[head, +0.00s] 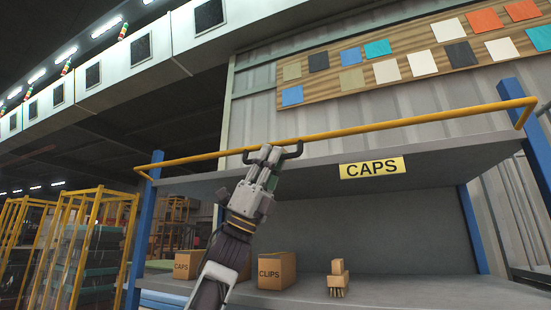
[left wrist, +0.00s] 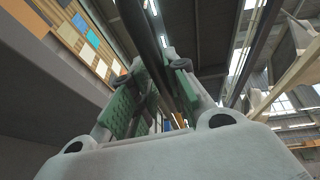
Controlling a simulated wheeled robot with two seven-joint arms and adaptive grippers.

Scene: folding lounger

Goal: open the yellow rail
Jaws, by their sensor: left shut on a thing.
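The yellow rail (head: 400,124) runs across the front of the shelf at the height of its upper board, from the left blue post to the right one. A black handle (head: 295,154) hangs under the rail, left of its middle. My left gripper (head: 267,156) reaches up from below and is shut on the handle. In the left wrist view its green-padded fingers (left wrist: 156,75) stand on both sides of a dark bar (left wrist: 150,50), which appears to be the handle. The fingers cover part of the handle in the head view. My right gripper is not in view.
A yellow CAPS sign (head: 372,168) hangs on the upper board's front. Below, the lower shelf holds a CAPS box (head: 187,265), a CLIPS box (head: 277,271) and a brush (head: 338,279). Yellow cage racks (head: 90,245) stand at the left.

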